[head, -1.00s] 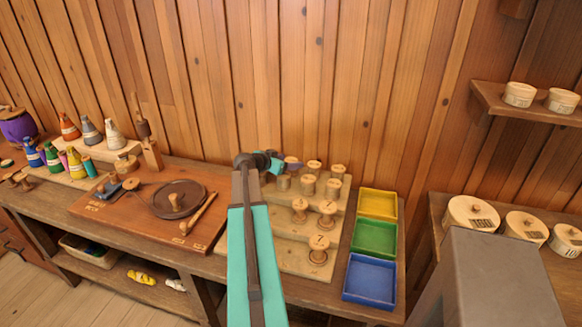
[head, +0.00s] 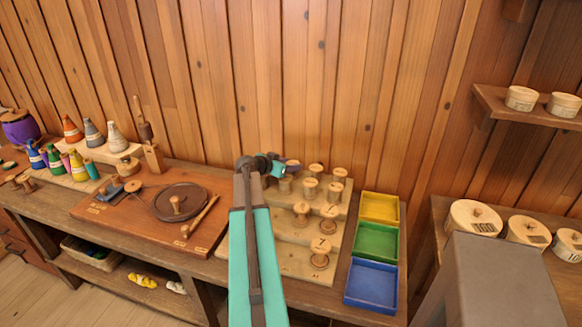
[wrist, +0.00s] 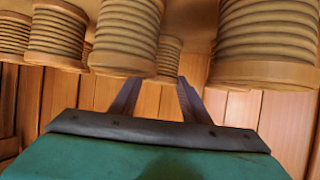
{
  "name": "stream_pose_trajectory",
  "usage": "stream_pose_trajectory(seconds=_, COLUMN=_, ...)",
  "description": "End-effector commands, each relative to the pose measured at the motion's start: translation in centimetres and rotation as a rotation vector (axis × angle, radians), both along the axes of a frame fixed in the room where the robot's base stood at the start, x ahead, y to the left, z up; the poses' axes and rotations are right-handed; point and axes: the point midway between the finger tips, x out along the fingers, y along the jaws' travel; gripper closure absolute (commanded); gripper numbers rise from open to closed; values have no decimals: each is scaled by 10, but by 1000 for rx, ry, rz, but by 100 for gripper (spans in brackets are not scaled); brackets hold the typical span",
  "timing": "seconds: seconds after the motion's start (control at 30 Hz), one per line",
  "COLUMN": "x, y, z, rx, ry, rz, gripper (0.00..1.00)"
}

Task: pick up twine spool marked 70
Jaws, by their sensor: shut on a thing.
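Several twine spools stand upright on a stepped pale wooden rack (head: 337,262); one is the front spool (head: 320,250). No 70 mark is readable, so I cannot tell which spool bears it. My gripper (head: 292,166) is over the back left of the rack, beside a back-row spool (head: 316,171). In the wrist view my gripper (wrist: 158,82) has its two dark fingers around a small-looking twine spool (wrist: 168,57), with larger-looking spools on both sides. It is shut on a spool; the grip itself is partly hidden.
Yellow (head: 380,207), green (head: 376,242) and blue (head: 371,283) trays lie right of the rack. A wooden board with a dark round disc (head: 180,202) lies left. Cone spools (head: 72,130) stand further left. The plank wall (head: 300,80) rises close behind.

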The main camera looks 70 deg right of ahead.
Motion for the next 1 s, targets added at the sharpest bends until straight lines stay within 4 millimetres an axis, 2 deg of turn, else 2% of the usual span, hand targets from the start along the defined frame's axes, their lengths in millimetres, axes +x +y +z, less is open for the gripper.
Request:
stream_pose_trajectory(seconds=0.27, x=0, y=0, z=17, rx=-2, ry=0, rz=0, gripper=81)
stream_pose_trajectory(seconds=0.8, x=1, y=0, z=80, rx=-2, ry=-1, rz=0, gripper=81)
stream_pose_trajectory(seconds=1.0, x=1, y=0, z=94, rx=-1, ry=0, rz=1, gripper=81)
